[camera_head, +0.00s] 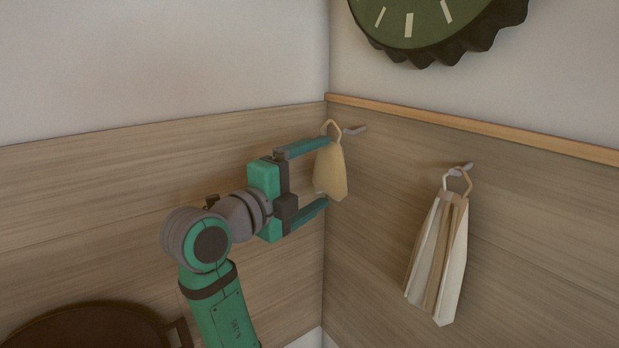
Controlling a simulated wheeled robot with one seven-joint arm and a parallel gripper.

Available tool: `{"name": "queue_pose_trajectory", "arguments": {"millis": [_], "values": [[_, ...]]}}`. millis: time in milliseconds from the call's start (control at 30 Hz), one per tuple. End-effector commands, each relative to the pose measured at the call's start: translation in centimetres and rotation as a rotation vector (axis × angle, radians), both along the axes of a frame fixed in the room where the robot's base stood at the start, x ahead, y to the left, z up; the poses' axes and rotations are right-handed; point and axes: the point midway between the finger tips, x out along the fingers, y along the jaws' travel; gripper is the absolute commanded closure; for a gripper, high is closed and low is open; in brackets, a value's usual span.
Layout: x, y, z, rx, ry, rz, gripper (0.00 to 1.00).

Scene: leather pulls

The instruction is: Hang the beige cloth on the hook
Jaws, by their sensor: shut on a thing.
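The beige cloth (331,174) is near the corner of the room, with its loop (331,126) standing up at its top. My gripper (328,172) reaches in from the left and is shut on the beige cloth, one finger at its upper part and one near its lower end. A grey hook (356,130) sticks out of the right wall just right of the loop. The loop is level with the hook's tip, and I cannot tell whether it is around the hook or only beside it.
A second hook (462,168) on the right wall bears a striped cloth (438,255) by its loop. A green scalloped clock (425,25) is above the wooden ledge (480,133). A dark round object (90,328) is at the lower left. The wall between the two hooks is clear.

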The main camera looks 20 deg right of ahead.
Motion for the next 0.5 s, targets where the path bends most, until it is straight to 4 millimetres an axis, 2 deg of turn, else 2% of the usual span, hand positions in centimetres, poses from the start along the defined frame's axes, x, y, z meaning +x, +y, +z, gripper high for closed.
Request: {"name": "queue_pose_trajectory", "arguments": {"millis": [500], "values": [[0.9, -2.5, -0.3, 0.0, 0.001, -0.001, 0.29]]}}
